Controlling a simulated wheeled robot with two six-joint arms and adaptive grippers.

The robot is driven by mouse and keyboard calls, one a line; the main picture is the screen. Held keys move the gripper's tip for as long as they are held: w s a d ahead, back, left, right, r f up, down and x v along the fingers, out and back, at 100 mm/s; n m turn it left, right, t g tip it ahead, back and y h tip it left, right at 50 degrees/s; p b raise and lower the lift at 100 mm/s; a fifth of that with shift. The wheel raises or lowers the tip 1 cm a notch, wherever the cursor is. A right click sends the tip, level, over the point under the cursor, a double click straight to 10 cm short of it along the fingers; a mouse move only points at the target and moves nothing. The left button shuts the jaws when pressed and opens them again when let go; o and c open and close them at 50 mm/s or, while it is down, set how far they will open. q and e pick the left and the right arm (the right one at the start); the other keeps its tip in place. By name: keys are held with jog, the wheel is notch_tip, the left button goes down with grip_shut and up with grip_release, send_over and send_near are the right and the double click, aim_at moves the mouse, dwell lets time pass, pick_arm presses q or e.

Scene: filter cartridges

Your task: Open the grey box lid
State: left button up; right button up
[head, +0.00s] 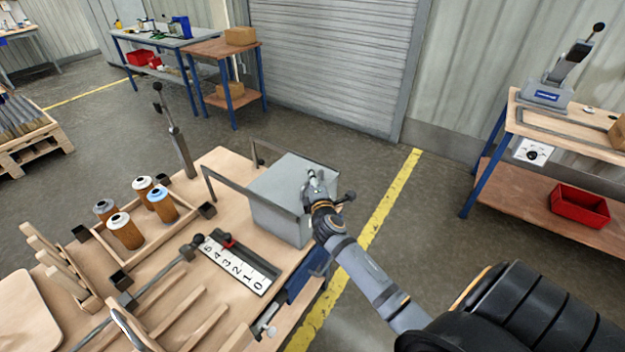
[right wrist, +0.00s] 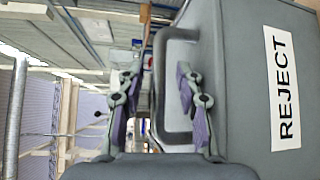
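The grey box (head: 278,222) stands at the right edge of the wooden workbench in the head view. Its pale grey lid (head: 284,178) lies flat on top and looks shut. My right gripper (head: 316,183) is at the box's right side. In the right wrist view the box shows a white REJECT label (right wrist: 285,88) and a grey loop handle (right wrist: 161,85). The right gripper's two purple-padded fingers (right wrist: 157,88) are apart, one on each side of the handle's outer bar, with visible gaps. My left gripper is not in view.
A wooden tray (head: 98,236) with several filter cartridges is to the left on the bench. A numbered board (head: 240,262) lies in front of the box, and a dark frame (head: 228,173) stands beside it. The floor to the right is clear up to another bench (head: 548,198).

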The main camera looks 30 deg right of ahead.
aim_at(272, 170)
jog(key=shift+c, duration=0.3)
grip_shut()
jog(key=w+a+b, duration=0.1)
jog(key=w, duration=0.2)
jog(key=w+a+b, duration=0.1)
jog(key=w+a, duration=0.1)
jog(key=w, duration=0.2)
jog(key=w+a+b, duration=0.1)
jog(key=w, duration=0.2)
jog(key=shift+w+a+f+b, duration=0.1)
jog(key=shift+w+a+b, duration=0.1)
jog(key=shift+b, duration=0.1)
jog(key=w, duration=0.1)
jog(key=w+a, duration=0.1)
jog(key=w, duration=0.1)
jog(key=w+b, duration=0.1)
jog(key=shift+w+a, duration=0.25)
jog(key=shift+a, duration=0.15)
jog(key=shift+w+a, duration=0.1)
jog(key=shift+w, duration=0.1)
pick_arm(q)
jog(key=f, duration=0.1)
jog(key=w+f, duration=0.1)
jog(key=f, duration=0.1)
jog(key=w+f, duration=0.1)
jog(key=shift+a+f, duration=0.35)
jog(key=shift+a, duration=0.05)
